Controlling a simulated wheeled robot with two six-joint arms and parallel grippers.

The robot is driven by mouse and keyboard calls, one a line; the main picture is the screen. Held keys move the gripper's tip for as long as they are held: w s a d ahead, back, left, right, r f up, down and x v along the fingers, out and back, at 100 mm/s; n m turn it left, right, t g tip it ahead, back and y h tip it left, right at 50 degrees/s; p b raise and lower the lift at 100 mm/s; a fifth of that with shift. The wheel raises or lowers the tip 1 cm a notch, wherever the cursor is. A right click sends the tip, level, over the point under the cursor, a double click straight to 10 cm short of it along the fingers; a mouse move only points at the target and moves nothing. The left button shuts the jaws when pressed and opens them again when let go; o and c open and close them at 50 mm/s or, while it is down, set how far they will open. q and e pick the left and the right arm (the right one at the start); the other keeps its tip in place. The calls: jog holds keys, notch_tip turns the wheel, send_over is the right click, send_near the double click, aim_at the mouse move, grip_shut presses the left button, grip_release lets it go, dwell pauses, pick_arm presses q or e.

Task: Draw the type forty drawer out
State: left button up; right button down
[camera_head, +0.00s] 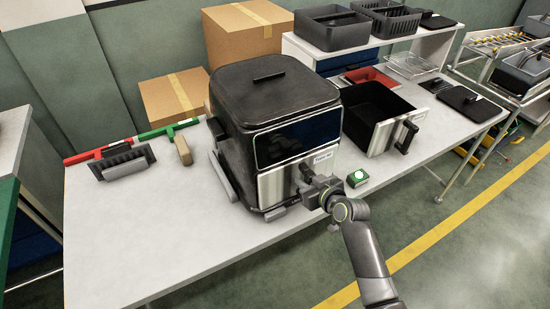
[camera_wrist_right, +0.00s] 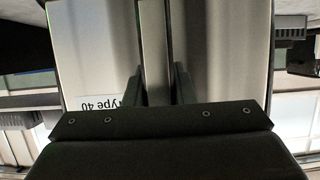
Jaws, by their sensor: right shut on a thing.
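The type forty drawer (camera_head: 277,185) is the silver front low on the black air fryer (camera_head: 270,120), which stands on the white table. Its label reads "Type 40" and shows upside down in the right wrist view (camera_wrist_right: 122,103). The drawer front looks flush with the fryer body. My right gripper (camera_head: 312,186) is at the drawer's front, shut on its upright handle (camera_wrist_right: 155,60), which runs between the two fingers in the right wrist view. The gripper hides most of the handle in the head view. My left gripper is not in view.
A loose drawer (camera_head: 362,128) with a black handle sits right of the fryer. A small green box (camera_head: 357,178) lies near the table's front edge. The front left of the table (camera_head: 130,240) is clear.

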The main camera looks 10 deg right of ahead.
jog(key=shift+r, duration=0.15)
jog(key=shift+s+d, duration=0.2)
jog(key=shift+s, duration=0.4)
jog(key=shift+s+d+p, duration=0.2)
jog(key=shift+s+d, duration=0.15)
jog(key=shift+s, duration=0.55)
jog(key=shift+s+d+p, duration=0.2)
jog(key=shift+s+d, duration=0.1)
jog(key=shift+s, duration=0.55)
jog(key=shift+s+d+p, duration=0.2)
jog(key=shift+s+d, duration=0.15)
jog(key=shift+s, duration=0.55)
jog(key=c, duration=1.1)
grip_release()
jog(key=shift+c, duration=0.2)
jog(key=o, duration=0.3)
jog(key=shift+f, duration=0.25)
jog(key=shift+o, duration=0.2)
